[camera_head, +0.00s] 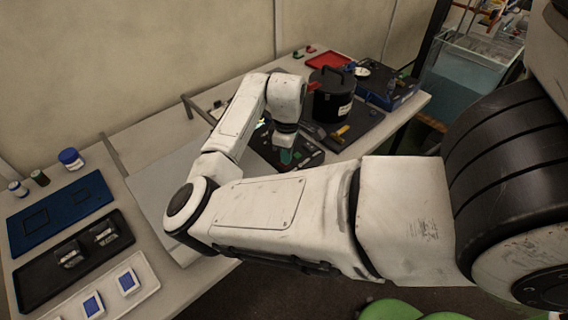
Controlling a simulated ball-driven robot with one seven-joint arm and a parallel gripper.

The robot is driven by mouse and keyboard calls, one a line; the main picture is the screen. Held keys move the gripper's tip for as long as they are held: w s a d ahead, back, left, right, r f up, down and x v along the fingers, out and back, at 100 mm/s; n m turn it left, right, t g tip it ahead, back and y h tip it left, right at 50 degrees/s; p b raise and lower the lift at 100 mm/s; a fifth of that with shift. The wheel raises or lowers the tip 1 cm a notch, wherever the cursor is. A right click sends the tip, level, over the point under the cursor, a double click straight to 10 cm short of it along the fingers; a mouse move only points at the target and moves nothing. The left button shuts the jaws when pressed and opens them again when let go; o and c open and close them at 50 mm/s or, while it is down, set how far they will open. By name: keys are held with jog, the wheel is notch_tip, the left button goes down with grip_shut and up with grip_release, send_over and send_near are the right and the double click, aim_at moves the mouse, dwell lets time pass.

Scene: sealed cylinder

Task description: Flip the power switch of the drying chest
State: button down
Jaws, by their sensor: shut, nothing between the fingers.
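My arm reaches across the picture to the table, and its wrist points down at the middle. My gripper (287,151) is at its lower end, small and dark against a dark area of the table. It is shut with nothing held. A broad pale grey panel (160,187) lies behind and left of my arm; it may be the drying chest, but I cannot tell. My arm covers part of it. I cannot make out a power switch. Small dark and green items lie close around my gripper, and I cannot tell whether it touches them.
A black lidded cylinder (333,106) stands right of my gripper. Beyond it are a blue box (388,94) and a red tray (328,61). At left lie a blue mat (62,208), a black tray (38,287) and a white tray (146,276). A clear tank (462,68) stands far right.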

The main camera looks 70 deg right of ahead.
aim_at(286, 165)
jog(key=shift+f+b, duration=0.3)
jog(key=shift+f, duration=0.65)
dwell(0.7)
notch_tip(286, 165, up, 7)
jog(key=p, duration=0.8)
jog(key=shift+r, duration=0.1)
dwell(0.7)
